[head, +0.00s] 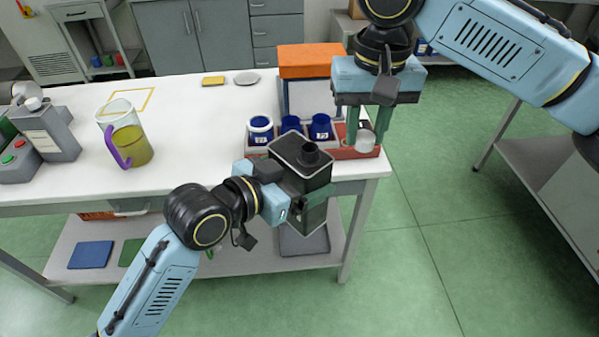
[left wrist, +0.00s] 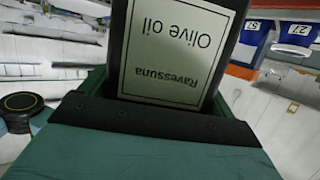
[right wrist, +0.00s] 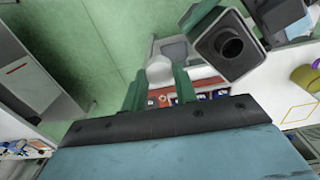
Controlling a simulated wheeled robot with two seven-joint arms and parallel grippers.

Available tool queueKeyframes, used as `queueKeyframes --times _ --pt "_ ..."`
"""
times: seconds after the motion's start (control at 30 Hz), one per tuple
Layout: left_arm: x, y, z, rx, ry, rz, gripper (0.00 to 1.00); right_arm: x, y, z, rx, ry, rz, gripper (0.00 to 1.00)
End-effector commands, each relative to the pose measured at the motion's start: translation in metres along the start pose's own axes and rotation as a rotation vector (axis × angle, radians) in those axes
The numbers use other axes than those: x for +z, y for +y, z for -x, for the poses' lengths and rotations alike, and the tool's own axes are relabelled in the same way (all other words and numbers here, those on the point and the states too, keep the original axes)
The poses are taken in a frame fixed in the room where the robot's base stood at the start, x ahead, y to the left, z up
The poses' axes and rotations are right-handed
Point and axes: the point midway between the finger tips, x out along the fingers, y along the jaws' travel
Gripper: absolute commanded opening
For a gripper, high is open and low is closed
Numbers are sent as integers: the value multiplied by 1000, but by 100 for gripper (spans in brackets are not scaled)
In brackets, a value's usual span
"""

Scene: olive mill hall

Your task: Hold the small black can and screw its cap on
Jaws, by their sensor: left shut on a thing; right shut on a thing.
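The small black can (head: 302,165) is held upright in my left gripper (head: 318,197), in front of the table's right part. Its open spout (head: 310,154) points up with no cap on it; the dark mouth (right wrist: 230,45) shows in the right wrist view. In the left wrist view the can's pale label (left wrist: 176,50) reads "Ravessuna Olive oil", upside down. My right gripper (head: 366,132) points down, its green fingers shut on a whitish cap (head: 365,144), right of the can and apart from it. The cap (right wrist: 159,70) also shows between the fingertips in the right wrist view.
Blue labelled jars (head: 320,126) stand in a rack behind the can, near an orange-topped box (head: 310,62). A jug with yellow contents (head: 131,146) and a grey device with buttons (head: 45,132) stand left. The white tabletop (head: 195,125) between is clear. Green floor is open right.

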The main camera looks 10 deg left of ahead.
Motion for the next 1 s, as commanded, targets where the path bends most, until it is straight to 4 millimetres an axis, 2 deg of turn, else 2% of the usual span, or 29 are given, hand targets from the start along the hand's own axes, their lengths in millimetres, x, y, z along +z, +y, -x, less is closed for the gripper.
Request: queueKeyframes --times 0.03,0.2,0.4,0.8,1.0 --pt "-1 0 0 0 3 -1 42 -1 -17 15 2 7 22 8" --pt "-1 0 0 0 4 -1 42 2 -57 46 2 4 66 8" --pt "-1 0 0 0 4 -1 42 8 -82 65 -1 1 88 8" --pt "-1 0 0 0 4 0 42 9 -85 67 -3 -1 91 8" --pt "-1 0 0 0 4 0 42 9 -85 61 -1 -2 91 8"
